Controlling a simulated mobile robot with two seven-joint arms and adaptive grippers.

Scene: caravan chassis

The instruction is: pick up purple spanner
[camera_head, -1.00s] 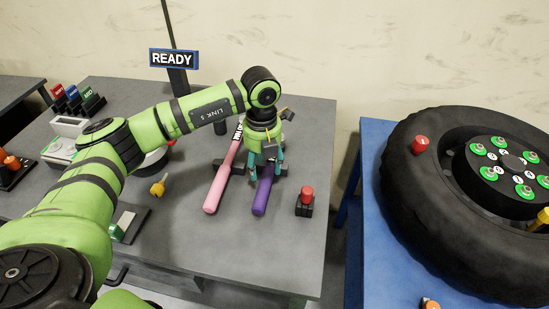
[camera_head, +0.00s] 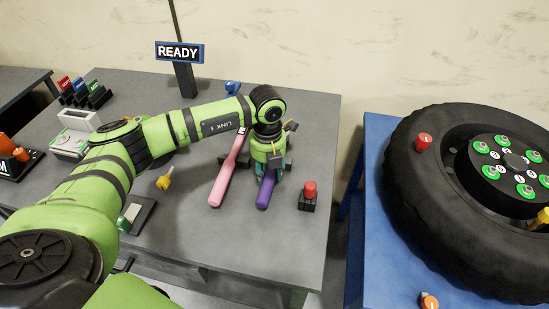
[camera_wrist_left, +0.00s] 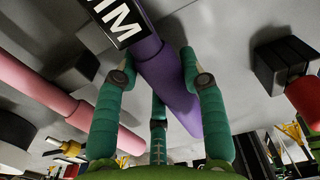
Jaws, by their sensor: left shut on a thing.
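The purple spanner (camera_head: 265,192) is at the right part of the grey workbench, its handle pointing towards the front edge. My left gripper (camera_head: 268,172) comes down over it from above and is shut on its handle. In the left wrist view, the teal fingers (camera_wrist_left: 158,62) flank the purple handle (camera_wrist_left: 165,75), and a black label with white letters shows on the spanner. The spanner's far end is hidden behind my gripper in the head view. I cannot tell whether it is clear of its support. My right gripper is out of view.
A pink spanner (camera_head: 223,183) lies close on the left, and a red-topped black block (camera_head: 309,197) stands close on the right. A yellow-handled tool (camera_head: 165,181) is further left. The READY sign (camera_head: 179,52) stands behind. A large tyre (camera_head: 405,190) is on the blue table to the right.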

